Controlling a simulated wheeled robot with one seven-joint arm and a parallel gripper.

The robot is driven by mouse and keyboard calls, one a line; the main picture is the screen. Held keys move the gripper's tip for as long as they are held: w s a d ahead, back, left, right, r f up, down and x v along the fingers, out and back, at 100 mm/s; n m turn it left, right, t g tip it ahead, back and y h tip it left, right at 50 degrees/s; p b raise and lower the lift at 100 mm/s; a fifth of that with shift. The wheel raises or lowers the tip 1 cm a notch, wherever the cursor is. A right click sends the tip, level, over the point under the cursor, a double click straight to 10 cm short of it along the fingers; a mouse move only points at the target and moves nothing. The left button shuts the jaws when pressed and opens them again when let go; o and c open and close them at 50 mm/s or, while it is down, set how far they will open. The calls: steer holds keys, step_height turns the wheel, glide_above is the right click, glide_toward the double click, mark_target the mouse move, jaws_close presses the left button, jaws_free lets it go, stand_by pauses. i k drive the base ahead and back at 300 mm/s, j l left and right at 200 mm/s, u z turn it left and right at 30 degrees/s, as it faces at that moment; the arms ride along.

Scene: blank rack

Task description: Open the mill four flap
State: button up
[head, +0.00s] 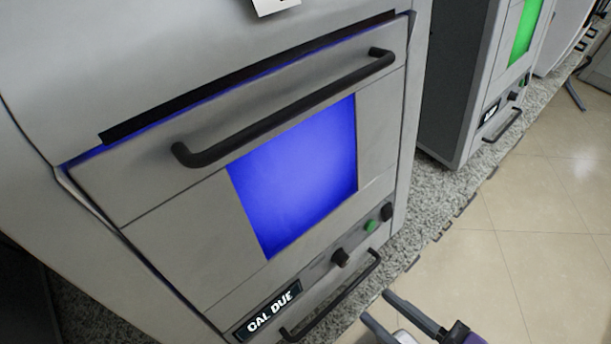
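A large grey machine (130,60) fills the left and middle of the head view, with its front face tilted in the picture. Its front flap (110,195) has a long black bar handle (290,105) near the top and a glowing blue window (300,175) below. A thin blue-lit seam runs along the flap's top edge; I cannot tell if the flap is slightly ajar. No number four is readable. My gripper (385,308) is at the bottom edge, low and right of the flap, apart from the handle. Its two fingers are spread, with nothing seen between them.
Below the window are a dark knob (340,258), a green button (371,226), a "CAL DUE" plate (270,311) and a lower black handle (335,297). A similar machine with a green window (525,30) stands right, on the speckled counter (440,190). Tiled floor (530,240) is clear.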

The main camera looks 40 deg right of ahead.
mark_target(167, 186)
steer(key=k+j, duration=0.1)
steer(key=j, duration=1)
steer(key=k+j+z, duration=0.1)
steer(key=j, duration=0.45)
steer(key=k+j, duration=0.15)
steer(key=j, duration=0.35)
steer(key=k+j, duration=0.1)
steer(key=j, duration=0.45)
